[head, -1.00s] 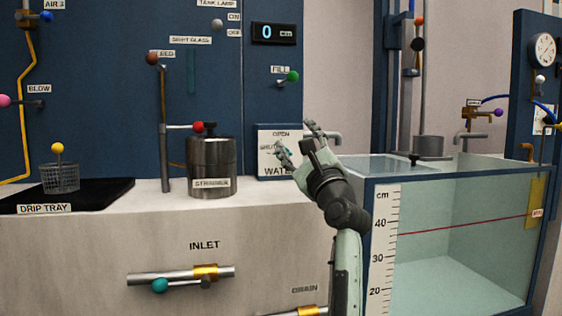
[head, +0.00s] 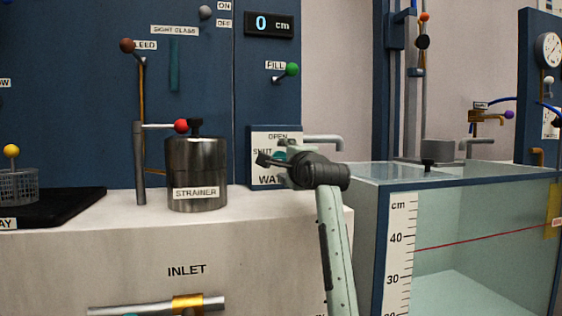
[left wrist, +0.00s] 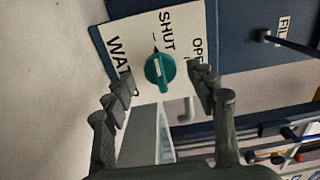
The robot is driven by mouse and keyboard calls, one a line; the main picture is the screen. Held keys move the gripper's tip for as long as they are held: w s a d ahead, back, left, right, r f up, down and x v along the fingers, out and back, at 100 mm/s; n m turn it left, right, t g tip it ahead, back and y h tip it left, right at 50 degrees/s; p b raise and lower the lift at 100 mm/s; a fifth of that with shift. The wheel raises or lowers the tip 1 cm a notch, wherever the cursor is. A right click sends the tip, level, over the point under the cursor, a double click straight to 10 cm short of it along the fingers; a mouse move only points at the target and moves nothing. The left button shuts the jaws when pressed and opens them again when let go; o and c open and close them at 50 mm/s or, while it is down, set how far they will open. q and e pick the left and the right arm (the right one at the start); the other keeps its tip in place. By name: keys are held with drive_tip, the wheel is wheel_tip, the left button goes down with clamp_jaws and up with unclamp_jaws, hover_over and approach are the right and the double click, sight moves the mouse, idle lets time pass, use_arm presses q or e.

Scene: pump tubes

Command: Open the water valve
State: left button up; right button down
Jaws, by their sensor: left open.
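The water valve is a round teal knob (left wrist: 160,72) on a white plate (left wrist: 125,25) lettered OPEN, SHUT and WATER. Its ridge points toward the SHUT lettering in the left wrist view. In the head view the plate (head: 262,136) is on the blue panel, and my left gripper hides most of the knob. My left gripper (head: 275,158) is in front of the plate, open and empty. In the left wrist view its two fingers (left wrist: 160,78) stand apart on either side of the knob, with no clear contact visible. My right gripper is not in view.
A metal strainer (head: 196,172) with a red-knobbed lever (head: 181,126) stands left of the plate. A green FILL knob (head: 292,69) is above. A spout (head: 330,140) sticks out right of the plate, toward the glass tank (head: 470,215).

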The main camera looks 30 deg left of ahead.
use_arm(q)
drive_tip(key=shift+x, duration=1.4)
drive_tip(key=c, duration=1.2)
